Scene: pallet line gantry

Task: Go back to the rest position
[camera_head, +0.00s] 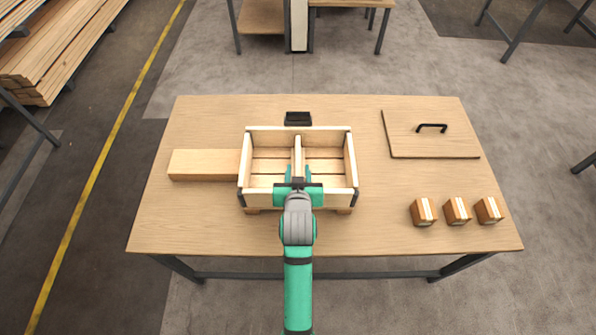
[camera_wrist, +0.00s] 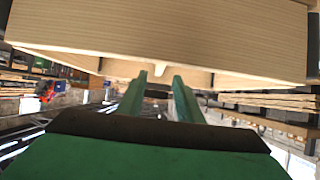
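My gripper (camera_head: 298,174) is over the front part of the wooden crate (camera_head: 352,160) in the head view. Its two green fingers are apart, one on each side of the line of the crate's middle divider (camera_head: 297,150). I cannot tell whether they touch it. In the wrist view the fingers of my gripper (camera_wrist: 158,84) also stand apart with a gap between them, and nothing is clearly held. A large pale wooden face (camera_wrist: 170,25) fills the top of that view. The gripper hides part of the crate's front wall.
On the wooden table (camera_head: 210,225), a wood block (camera_head: 203,165) lies left of the crate and a small black item (camera_head: 298,118) behind it. A lid-like board with a black handle (camera_head: 430,145) lies back right. Three small boxes (camera_head: 457,211) stand front right. The front left is clear.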

